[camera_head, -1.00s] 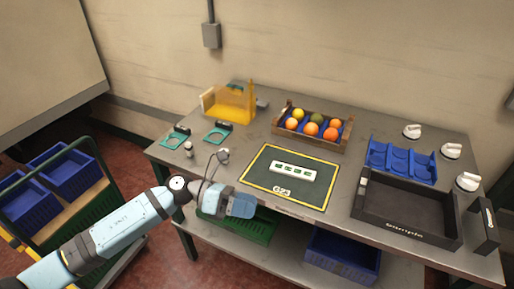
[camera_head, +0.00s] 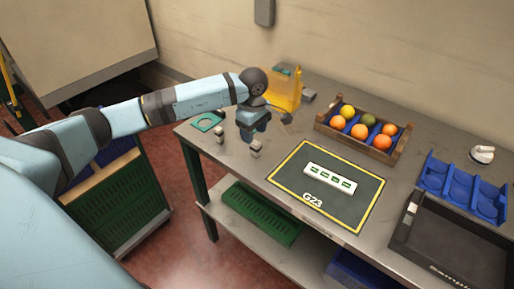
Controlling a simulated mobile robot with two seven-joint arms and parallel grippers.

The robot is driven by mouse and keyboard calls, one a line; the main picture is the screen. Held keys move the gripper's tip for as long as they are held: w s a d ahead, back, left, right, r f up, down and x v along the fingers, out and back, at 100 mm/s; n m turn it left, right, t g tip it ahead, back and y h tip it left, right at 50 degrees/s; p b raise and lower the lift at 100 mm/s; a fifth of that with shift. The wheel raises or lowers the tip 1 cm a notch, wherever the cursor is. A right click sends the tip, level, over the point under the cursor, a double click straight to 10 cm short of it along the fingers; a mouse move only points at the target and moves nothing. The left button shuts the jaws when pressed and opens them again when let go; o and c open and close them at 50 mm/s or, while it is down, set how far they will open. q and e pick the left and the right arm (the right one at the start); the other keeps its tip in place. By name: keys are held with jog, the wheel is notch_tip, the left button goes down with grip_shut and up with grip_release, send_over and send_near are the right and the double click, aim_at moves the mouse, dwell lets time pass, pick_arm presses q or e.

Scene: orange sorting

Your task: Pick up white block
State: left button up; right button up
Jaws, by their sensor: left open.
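A long white block (camera_head: 331,179) with a row of dark green marks lies on the dark green mat (camera_head: 290,185), which has a yellow border and the label G23. My left gripper (camera_head: 243,143) hangs fingers-down over the table, left of the mat and apart from the white block. It is open, with nothing seen between its fingers. My right gripper is not in view.
A wooden crate (camera_head: 323,126) of oranges and one dark green fruit stands behind the mat. A yellow holder (camera_head: 288,88) is at the back left. A blue tray (camera_head: 433,175) and black box (camera_head: 402,232) are at the right. Bare table surrounds the mat.

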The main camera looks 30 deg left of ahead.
aim_at(256, 143)
pick_arm(q)
jog(key=f, duration=0.2)
jog(key=f+p, duration=0.1)
jog(key=f, duration=0.4)
jog(key=shift+d+f, duration=0.1)
jog(key=shift+d, duration=0.2)
jog(key=c, duration=1)
